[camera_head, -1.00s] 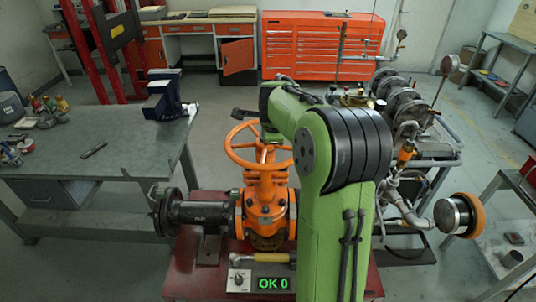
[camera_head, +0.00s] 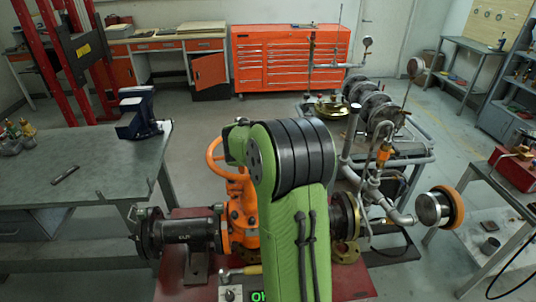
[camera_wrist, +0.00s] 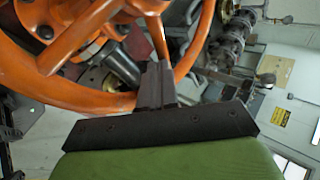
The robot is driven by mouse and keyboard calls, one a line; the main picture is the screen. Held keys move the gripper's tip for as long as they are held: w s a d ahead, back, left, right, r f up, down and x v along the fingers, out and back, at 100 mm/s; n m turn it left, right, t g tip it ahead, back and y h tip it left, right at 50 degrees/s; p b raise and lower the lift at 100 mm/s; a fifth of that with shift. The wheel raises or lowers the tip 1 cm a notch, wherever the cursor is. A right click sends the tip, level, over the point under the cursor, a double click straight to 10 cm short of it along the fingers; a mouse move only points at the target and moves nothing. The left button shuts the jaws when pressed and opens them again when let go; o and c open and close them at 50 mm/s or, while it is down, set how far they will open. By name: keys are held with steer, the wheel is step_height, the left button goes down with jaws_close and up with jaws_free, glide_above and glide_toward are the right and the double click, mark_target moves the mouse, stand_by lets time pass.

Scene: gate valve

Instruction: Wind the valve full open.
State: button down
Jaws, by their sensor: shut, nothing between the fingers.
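The orange gate valve (camera_head: 243,210) stands on a red bench, with dark pipe flanges on both sides. Its orange handwheel (camera_head: 213,155) shows only at its left part; my green arm hides the rest. In the wrist view the handwheel's rim and spokes (camera_wrist: 75,42) fill the upper left, close to the camera. My gripper (camera_wrist: 155,72) is shut and empty, its dark fingers upright at the wheel's rim and overlapping it in the picture. I cannot tell whether they touch it. My gripper is hidden behind my arm in the head view.
A green readout (camera_head: 258,296), partly cut off, sits at the front of the red bench (camera_head: 190,285). A grey workbench (camera_head: 90,165) with a blue vise (camera_head: 138,118) stands left. Open floor lies behind.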

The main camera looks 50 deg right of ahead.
steer(key=shift+f, duration=0.1)
steer(key=shift+w+d+f+b, duration=0.15)
steer(key=shift+d+b, duration=0.45)
steer(key=shift+b, duration=0.3)
